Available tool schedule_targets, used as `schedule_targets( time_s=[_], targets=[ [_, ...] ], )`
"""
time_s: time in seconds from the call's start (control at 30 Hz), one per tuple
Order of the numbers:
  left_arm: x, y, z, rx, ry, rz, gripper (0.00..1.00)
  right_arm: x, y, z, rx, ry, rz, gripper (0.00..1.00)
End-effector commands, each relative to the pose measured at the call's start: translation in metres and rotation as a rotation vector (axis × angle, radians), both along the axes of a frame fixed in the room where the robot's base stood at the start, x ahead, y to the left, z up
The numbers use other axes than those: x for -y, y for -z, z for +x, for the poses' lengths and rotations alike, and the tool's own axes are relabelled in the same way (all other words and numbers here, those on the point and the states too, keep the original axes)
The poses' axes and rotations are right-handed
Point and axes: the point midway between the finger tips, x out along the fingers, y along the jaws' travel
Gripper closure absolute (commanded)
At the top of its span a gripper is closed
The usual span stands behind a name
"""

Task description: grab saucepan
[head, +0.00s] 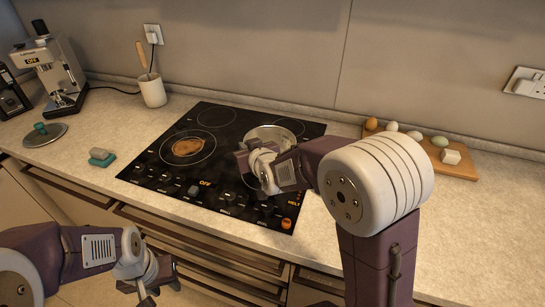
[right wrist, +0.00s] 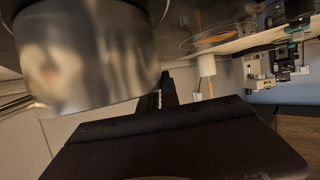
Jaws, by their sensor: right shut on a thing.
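The saucepan (head: 270,133) is a silver metal pan on the back right of the black cooktop, partly hidden behind my right gripper (head: 246,163). In the right wrist view its shiny round side (right wrist: 90,60) fills the upper left, close to my right gripper (right wrist: 165,92). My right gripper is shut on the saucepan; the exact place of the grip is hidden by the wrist. My left gripper (head: 150,284) is empty, its fingers apart, low in front of the counter's drawers.
The cooktop (head: 150,165) has a brown food item (head: 188,147) on its left burner. A wooden board (head: 458,166) with eggs lies at right. A utensil pot (head: 152,91), a lid (head: 45,135), a sponge (head: 102,157) and a coffee machine (head: 52,70) stand left. The right counter front is clear.

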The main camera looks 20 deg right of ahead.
Motion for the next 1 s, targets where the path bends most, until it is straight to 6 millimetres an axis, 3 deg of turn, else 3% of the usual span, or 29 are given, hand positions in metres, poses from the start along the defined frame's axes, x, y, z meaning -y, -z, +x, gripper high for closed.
schedule_targets(
  time_s=[0.27,0.57,0.7,0.87,1.0],
  targets=[
    [0.0,-0.001,0.0,0.0,0.0,0.0,0.64,0.0,0.002,-0.002,-0.013,0.0,-0.003,1.0],
    [0.0,-0.012,0.0,0.0,0.0,0.0,0.64,0.002,-0.045,0.0,0.0,0.0,0.0,1.0],
    [0.0,-0.003,0.0,0.0,0.0,0.0,0.64,0.025,-0.053,0.007,0.001,0.004,-0.003,1.0],
    [0.0,-0.013,0.0,0.0,0.0,0.0,0.64,0.044,-0.07,0.013,0.001,0.003,-0.001,1.0],
    [0.0,-0.043,0.0,0.0,0.0,0.0,0.64,0.068,-0.091,0.02,-0.002,0.006,-0.003,1.0]
  ],
)
